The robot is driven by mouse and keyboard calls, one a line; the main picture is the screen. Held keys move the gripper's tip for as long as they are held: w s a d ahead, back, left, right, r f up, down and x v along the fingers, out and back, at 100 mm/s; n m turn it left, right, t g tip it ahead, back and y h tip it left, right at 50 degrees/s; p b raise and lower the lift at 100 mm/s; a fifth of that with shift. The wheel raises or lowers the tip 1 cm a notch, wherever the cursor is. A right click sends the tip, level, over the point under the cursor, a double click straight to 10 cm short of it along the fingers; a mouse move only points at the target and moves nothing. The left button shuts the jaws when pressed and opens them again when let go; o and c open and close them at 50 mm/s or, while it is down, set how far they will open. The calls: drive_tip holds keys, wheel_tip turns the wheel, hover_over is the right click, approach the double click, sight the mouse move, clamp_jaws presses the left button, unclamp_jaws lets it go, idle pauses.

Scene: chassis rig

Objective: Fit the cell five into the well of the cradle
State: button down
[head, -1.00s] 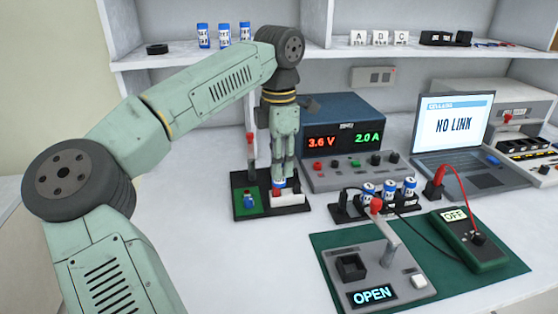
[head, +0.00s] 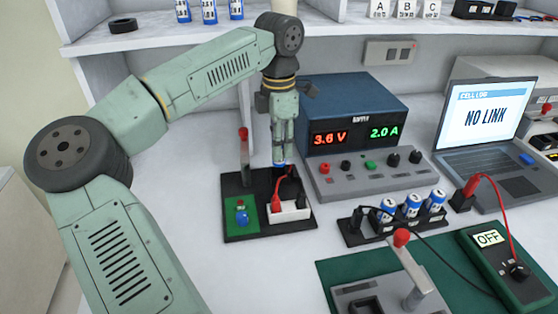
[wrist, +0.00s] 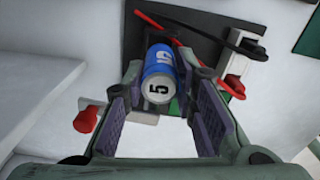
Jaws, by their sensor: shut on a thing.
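Cell five (wrist: 163,68) is a blue and white cylinder with a "5" on its near end. My gripper (wrist: 160,110) is shut on it in the wrist view. In the head view my gripper (head: 283,158) points down, holding the cell above the black base board; only a bit of blue shows below the fingers.
The black base board (head: 245,178) carries a white block (head: 290,211) with red and black leads, a green board and an upright red-tipped lever (head: 244,150). A black rack (head: 352,233) of blue cells, a power supply (head: 355,115) and a meter (head: 500,262) stand to the right.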

sight(279, 161)
drive_tip(key=shift+f+p, duration=0.3)
drive_tip(key=shift+f, duration=2.25)
drive_tip(key=shift+f, duration=0.1)
drive_tip(key=shift+f, duration=0.15)
drive_tip(key=c, duration=1.3)
unclamp_jaws()
wheel_tip(279, 161, up, 13)
drive_tip(key=shift+f+b, duration=0.2)
drive_tip(key=shift+b, duration=0.3)
